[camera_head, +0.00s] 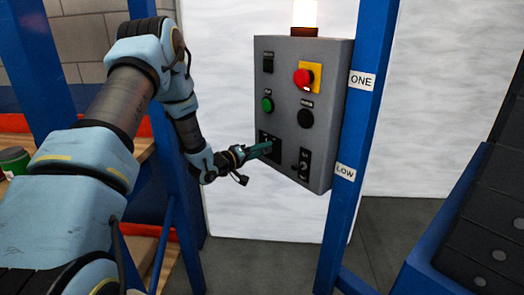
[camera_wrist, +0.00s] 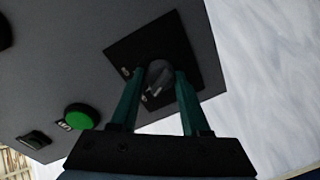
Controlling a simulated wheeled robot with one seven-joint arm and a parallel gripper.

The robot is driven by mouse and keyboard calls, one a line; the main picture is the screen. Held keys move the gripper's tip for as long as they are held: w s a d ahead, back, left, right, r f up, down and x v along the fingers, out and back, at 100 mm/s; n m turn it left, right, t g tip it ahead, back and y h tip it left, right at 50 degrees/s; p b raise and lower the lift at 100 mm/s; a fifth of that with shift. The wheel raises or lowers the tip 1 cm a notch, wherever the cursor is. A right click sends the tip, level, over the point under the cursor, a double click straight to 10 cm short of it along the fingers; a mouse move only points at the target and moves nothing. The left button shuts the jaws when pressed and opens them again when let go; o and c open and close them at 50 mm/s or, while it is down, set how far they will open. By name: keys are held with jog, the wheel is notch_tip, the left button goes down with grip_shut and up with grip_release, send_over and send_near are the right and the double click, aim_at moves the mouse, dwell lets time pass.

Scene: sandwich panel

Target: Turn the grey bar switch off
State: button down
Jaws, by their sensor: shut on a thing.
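The grey bar switch (camera_wrist: 160,76) sits on a black square plate (camera_wrist: 186,50) in the wrist view. In the head view this plate (camera_head: 274,156) is at the lower left of the grey control panel (camera_head: 330,95), and my gripper largely hides the switch there. My gripper (camera_wrist: 160,80) has its two green fingers on either side of the switch and is shut on it. In the head view my gripper (camera_head: 267,148) reaches the plate from the left. The markings on the plate are too small to read.
The panel also carries a green button (camera_head: 267,104), a red mushroom button (camera_head: 302,78), a black round button (camera_head: 305,118), a black rocker (camera_head: 267,62) and a lower right switch (camera_head: 303,166). A lit lamp (camera_head: 305,14) stands on top. A blue post (camera_head: 347,150) is at the right.

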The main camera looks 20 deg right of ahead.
jog(key=shift+f, duration=0.1)
jog(key=shift+c, duration=1.9)
grip_release()
jog(key=b+v, duration=0.3)
jog(key=v, duration=0.7)
jog(key=shift+a, duration=0.4)
jog(key=shift+s, duration=0.15)
